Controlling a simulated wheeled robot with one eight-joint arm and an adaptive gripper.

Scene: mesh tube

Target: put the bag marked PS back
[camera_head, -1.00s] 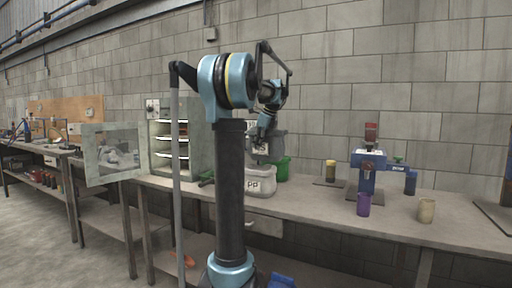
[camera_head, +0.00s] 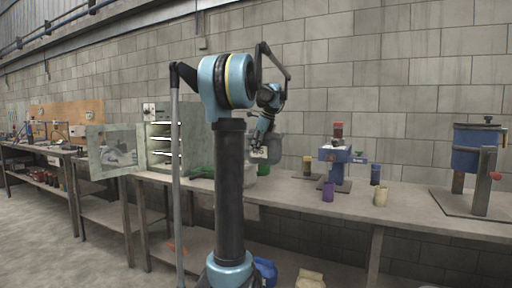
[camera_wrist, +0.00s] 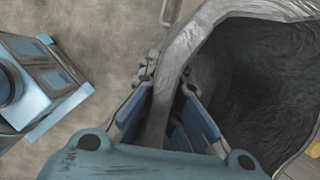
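A grey bag (camera_head: 276,149) hangs from my gripper (camera_head: 262,136) above the bench, beside my arm's column. Its small white label (camera_head: 258,152) seems to read PS. In the wrist view my gripper (camera_wrist: 168,75) is shut on one side of the bag's rim, with the wall of the bag (camera_wrist: 240,70) between the fingers. The bag's mouth gapes to the right and its inside is dark. A white bag (camera_head: 250,178) stands on the bench below, partly hidden by my column.
A green container (camera_head: 263,167) stands behind the hanging bag. A larger blue device (camera_head: 472,155) stands right. An open cabinet (camera_head: 188,130) stands left. Bags lie below the bench.

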